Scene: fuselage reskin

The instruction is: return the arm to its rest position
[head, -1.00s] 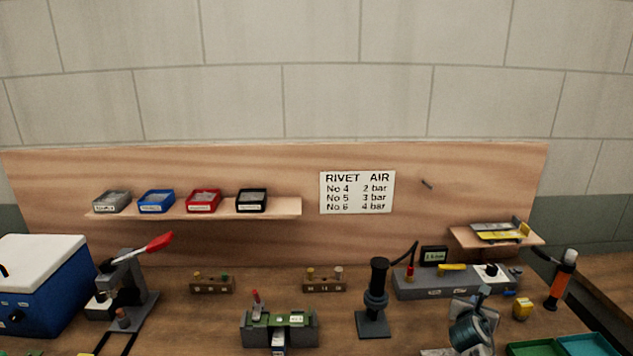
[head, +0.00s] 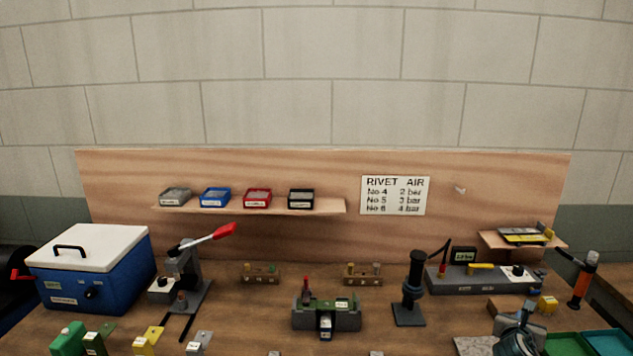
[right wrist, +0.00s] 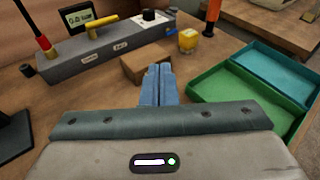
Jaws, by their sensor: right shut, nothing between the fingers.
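My right gripper (head: 520,332) is at the lower right of the head view, above the workbench. In the right wrist view its two blue-grey fingers (right wrist: 157,85) are closed together with nothing between them. They point toward a small brown block (right wrist: 146,68) and stay left of the green tray (right wrist: 240,95). I cannot tell the height of the fingertips above the bench. My left gripper is not in view.
A grey air unit (head: 485,280) with a yellow lever stands behind the right gripper. An orange-handled tool (head: 583,280), a yellow cube (head: 547,304) and a teal tray (head: 611,342) are nearby. A black stand (head: 409,295) is to the left. A blue cooler (head: 95,270) stands far left.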

